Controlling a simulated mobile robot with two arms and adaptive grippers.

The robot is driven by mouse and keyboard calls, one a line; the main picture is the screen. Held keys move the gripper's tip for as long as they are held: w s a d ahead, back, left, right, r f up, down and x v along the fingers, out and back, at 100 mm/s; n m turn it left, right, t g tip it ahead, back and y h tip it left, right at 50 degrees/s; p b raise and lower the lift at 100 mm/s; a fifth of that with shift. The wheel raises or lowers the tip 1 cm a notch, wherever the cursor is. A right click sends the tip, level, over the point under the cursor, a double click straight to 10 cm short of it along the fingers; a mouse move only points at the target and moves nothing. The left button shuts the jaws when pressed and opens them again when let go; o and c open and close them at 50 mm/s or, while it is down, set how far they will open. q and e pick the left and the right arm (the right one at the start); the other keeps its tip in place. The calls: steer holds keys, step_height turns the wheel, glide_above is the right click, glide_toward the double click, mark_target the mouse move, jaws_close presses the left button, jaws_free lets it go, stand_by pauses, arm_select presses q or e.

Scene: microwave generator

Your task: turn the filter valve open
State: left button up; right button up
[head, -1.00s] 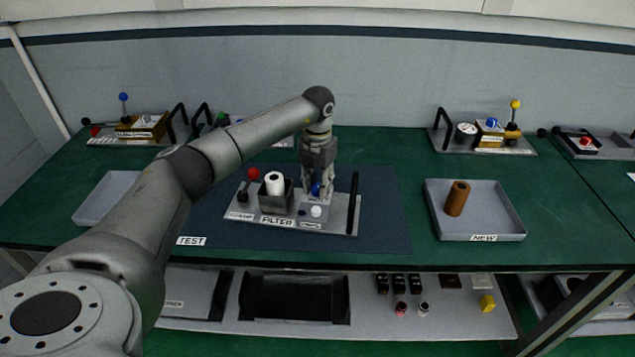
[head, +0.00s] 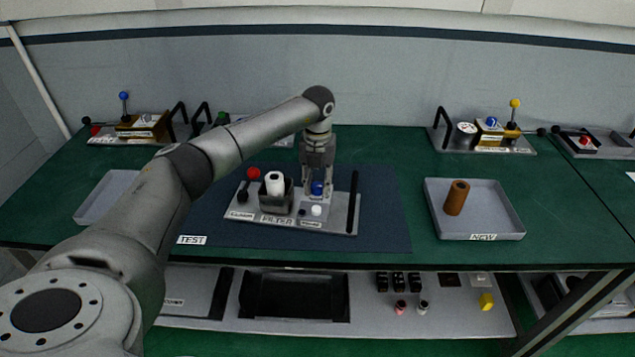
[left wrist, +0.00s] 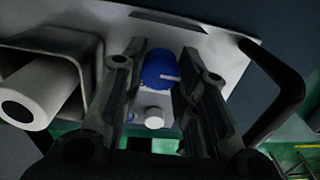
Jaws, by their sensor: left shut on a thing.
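The blue valve knob (head: 318,188) stands on the filter plate (head: 340,226), at the right part of the unit labelled FILTER. In the left wrist view the fingers of my left gripper (left wrist: 160,85) flank the knob. A small white button (head: 316,211) sits just in front of the knob. My right gripper is not in view.
A white filter cylinder (head: 274,183) stands in a dark holder left of the knob. A black upright handle (head: 353,200) rises close on the right. A grey tray (head: 500,222) labelled NEW holds a brown cylinder (head: 456,198). The blue mat (head: 385,225) is clear around the plate.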

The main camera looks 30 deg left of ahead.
mark_target(317, 186)
arm_select(q)
steer(key=o, duration=1.1)
steer(key=shift+c, duration=0.2)
step_height(317, 186, up, 12)
